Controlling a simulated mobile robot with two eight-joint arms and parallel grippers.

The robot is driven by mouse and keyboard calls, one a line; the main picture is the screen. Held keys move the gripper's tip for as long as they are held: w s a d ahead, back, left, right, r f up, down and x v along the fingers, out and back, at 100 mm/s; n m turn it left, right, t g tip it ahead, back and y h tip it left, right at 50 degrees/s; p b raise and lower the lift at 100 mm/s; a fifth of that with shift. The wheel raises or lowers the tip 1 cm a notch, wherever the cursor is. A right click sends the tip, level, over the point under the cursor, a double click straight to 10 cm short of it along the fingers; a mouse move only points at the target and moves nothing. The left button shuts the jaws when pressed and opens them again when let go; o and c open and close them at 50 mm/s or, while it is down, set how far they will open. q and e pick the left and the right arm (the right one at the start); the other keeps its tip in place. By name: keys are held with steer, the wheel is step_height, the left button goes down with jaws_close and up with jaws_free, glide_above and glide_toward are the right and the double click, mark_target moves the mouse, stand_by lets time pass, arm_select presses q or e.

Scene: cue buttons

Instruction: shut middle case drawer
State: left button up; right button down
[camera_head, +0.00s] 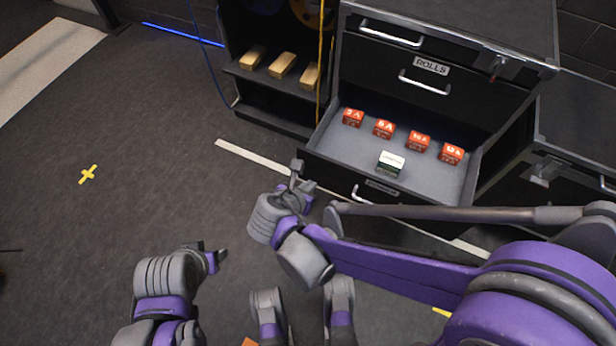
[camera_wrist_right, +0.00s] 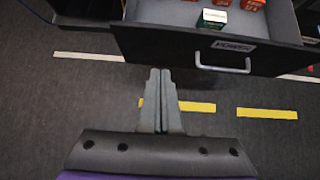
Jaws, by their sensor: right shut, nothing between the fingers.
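The dark tool case (camera_head: 450,25) stands at the upper right with several drawer fronts. One drawer (camera_head: 465,185) is pulled out below the two shut fronts; whether a further drawer lies beneath it is hidden. Its front bears a handle (camera_head: 368,197) and a label, also seen in the right wrist view with the handle (camera_wrist_right: 222,68). My right gripper (camera_head: 297,172) is shut and empty, near the left corner of the open drawer's front; in the wrist view (camera_wrist_right: 160,72) its tips appear apart from that front. My left gripper (camera_head: 207,250) is low at left, away from the case.
Several red boxes (camera_head: 383,129) and one green-and-white box (camera_head: 391,163) lie in the open drawer. A dark shelf (camera_head: 262,115) with gold bars (camera_head: 283,66) stands left of the case. The floor at left is clear, with a yellow cross mark (camera_head: 88,174).

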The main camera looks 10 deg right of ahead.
mark_target(329, 163)
steer(key=shift+w+d+r+b+x, duration=0.2)
steer(key=shift+w+r+b+x, duration=0.25)
steer(key=shift+x, duration=1.55)
steer(key=shift+w+d+r+b+x, duration=0.1)
steer(key=shift+d+r+b+x, duration=0.35)
steer(key=shift+x, duration=1.5)
steer(key=shift+w+r+b+x, duration=0.25)
steer(key=shift+b+x, duration=0.4)
steer(key=shift+x, duration=1.35)
steer(key=shift+w, duration=0.15)
steer(key=shift+w+d, duration=0.2)
steer(key=w+d, duration=0.9)
steer(key=w, duration=0.4)
steer(key=w+d+b, duration=0.1)
steer(key=w+d, duration=0.8)
steer(key=w, duration=0.4)
steer(key=shift+w+r, duration=0.1)
steer(key=shift+w, duration=0.05)
